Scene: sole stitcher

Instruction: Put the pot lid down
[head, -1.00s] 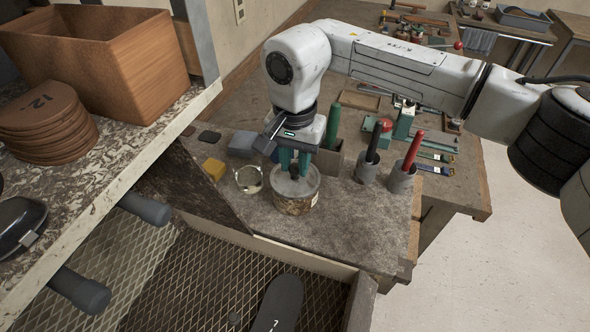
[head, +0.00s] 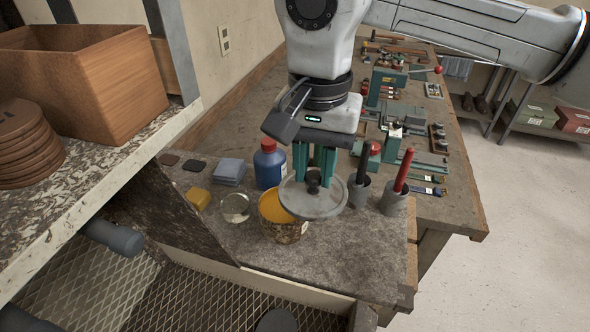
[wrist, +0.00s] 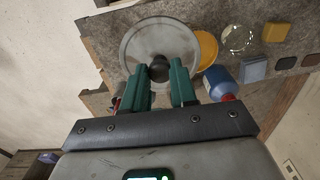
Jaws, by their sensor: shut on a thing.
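The pot lid (head: 325,206) is a grey translucent disc with a dark knob, also seen in the wrist view (wrist: 142,48). My gripper (head: 314,184) is shut on its knob, and its green fingers show in the wrist view (wrist: 160,80). The lid hangs above the bench, raised and to the right of the pot (head: 287,231). The pot is open, with orange-yellow contents in its mouth (head: 268,209). The lid hides part of the pot's right side and some bench behind it.
A blue bottle (head: 269,166) stands behind the pot. A glass dish (head: 235,209), a yellow block (head: 198,199) and grey blocks (head: 229,170) lie left. Holders with a black tool (head: 363,167) and a red tool (head: 404,170) stand right. Bare bench (head: 345,254) lies in front.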

